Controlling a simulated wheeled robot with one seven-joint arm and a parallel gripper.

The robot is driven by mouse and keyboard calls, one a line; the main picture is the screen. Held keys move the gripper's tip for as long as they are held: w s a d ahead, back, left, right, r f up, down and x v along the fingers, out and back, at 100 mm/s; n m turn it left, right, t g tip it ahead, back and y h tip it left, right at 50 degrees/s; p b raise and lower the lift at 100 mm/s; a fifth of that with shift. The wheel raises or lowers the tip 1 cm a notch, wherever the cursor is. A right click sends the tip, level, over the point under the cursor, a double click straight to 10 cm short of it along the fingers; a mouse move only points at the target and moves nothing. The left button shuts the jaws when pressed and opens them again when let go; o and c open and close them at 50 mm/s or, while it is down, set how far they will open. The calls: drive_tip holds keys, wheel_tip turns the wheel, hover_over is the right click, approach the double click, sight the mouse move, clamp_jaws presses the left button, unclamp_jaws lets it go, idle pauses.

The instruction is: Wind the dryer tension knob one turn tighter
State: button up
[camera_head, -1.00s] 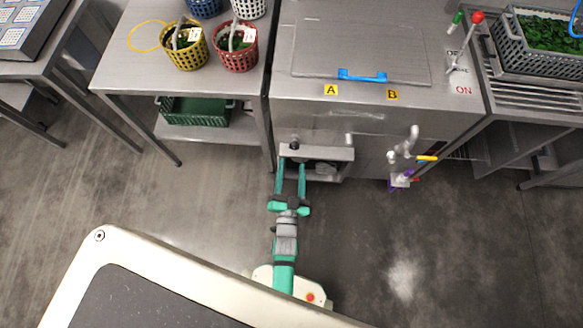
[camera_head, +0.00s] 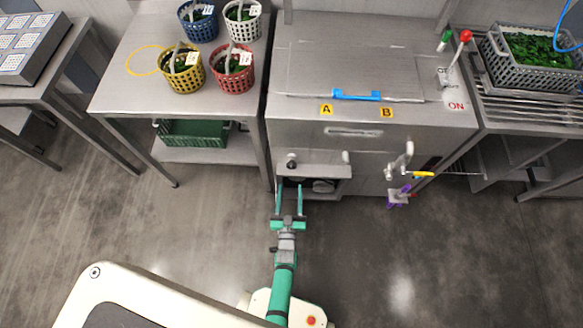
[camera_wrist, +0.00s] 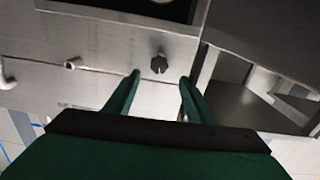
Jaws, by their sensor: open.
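The dryer tension knob is probably the small black knob (camera_head: 291,164) on the front of the steel machine (camera_head: 305,128), at the left above an open recess. In the wrist view the black lobed knob (camera_wrist: 159,64) stands out from the steel panel just past my fingertips. My gripper (camera_head: 289,188) is open and empty in front of the machine, its fingers pointing at the panel. In the wrist view my gripper (camera_wrist: 160,78) has one fingertip on each side of the knob's line, apart from it. Whether the fingertips reach the knob's depth is unclear.
A pale peg (camera_head: 346,157) sits right of the knob. A pipe tap with a yellow handle (camera_head: 423,174) and a purple-handled valve (camera_head: 399,195) are further right. A table (camera_head: 120,95) with several baskets stands left. The floor before the machine is clear.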

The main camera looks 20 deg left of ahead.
sight(291, 168)
drive_tip(key=x, duration=1)
drive_tip(key=shift+w, duration=0.25)
drive_tip(key=shift+w+d, duration=0.15)
drive_tip(key=shift+w, duration=0.05)
drive_tip(key=shift+s+a, duration=0.15)
drive_tip(key=shift+a, duration=0.1)
drive_tip(key=shift+c, duration=1.3)
drive_tip(key=c, duration=0.8)
